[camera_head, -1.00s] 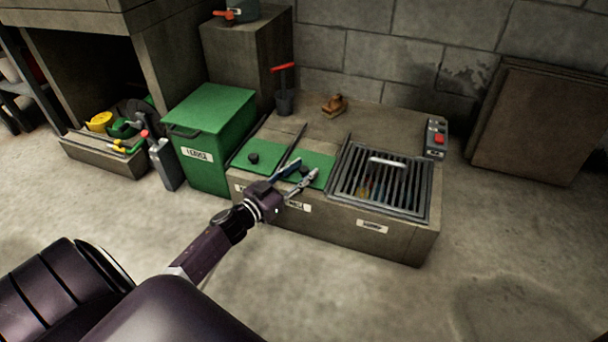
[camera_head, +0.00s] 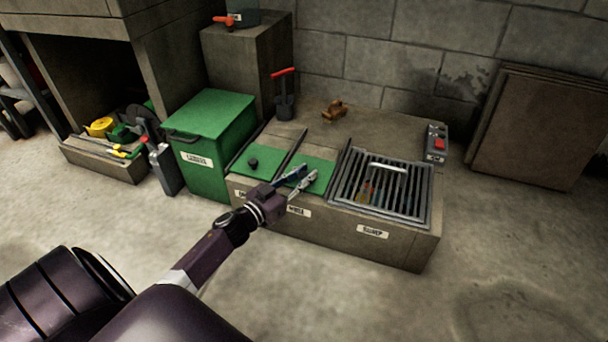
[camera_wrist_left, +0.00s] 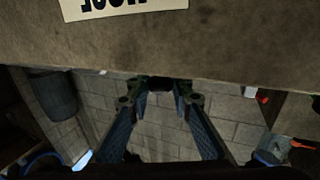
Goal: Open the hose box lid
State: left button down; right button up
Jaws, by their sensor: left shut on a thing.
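The hose box lid (camera_head: 322,164) is a flat green panel in the low concrete block, above a white label that reads as HOSE. It appears to lie down in its opening. My left gripper (camera_head: 308,176) reaches over the front edge and is shut on the lid's small dark knob, which the fingers mostly hide in the head view. In the left wrist view the fingertips of my left gripper (camera_wrist_left: 160,92) are on either side of the dark knob (camera_wrist_left: 160,83), beside the block's front face with the upside-down label (camera_wrist_left: 120,5). My right gripper is not in view.
A second green lid with a dark knob (camera_head: 253,162) lies to the left. A barred grate (camera_head: 380,185) covers the sump to the right. A green bin (camera_head: 215,140) stands at left, a control box (camera_head: 436,145) at the back right. The front floor is clear.

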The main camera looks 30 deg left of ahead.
aim_at(309, 171)
pick_arm(q)
jog(key=shift+w+a, duration=0.25)
jog(key=shift+w, duration=0.85)
jog(key=shift+w+a, duration=0.25)
jog(key=shift+w, duration=0.8)
jog(key=c, duration=1.7)
grip_release()
jog(key=shift+c, duration=0.2)
jog(key=s+a, duration=0.2)
jog(key=s, duration=1)
jog(key=shift+o, duration=0.3)
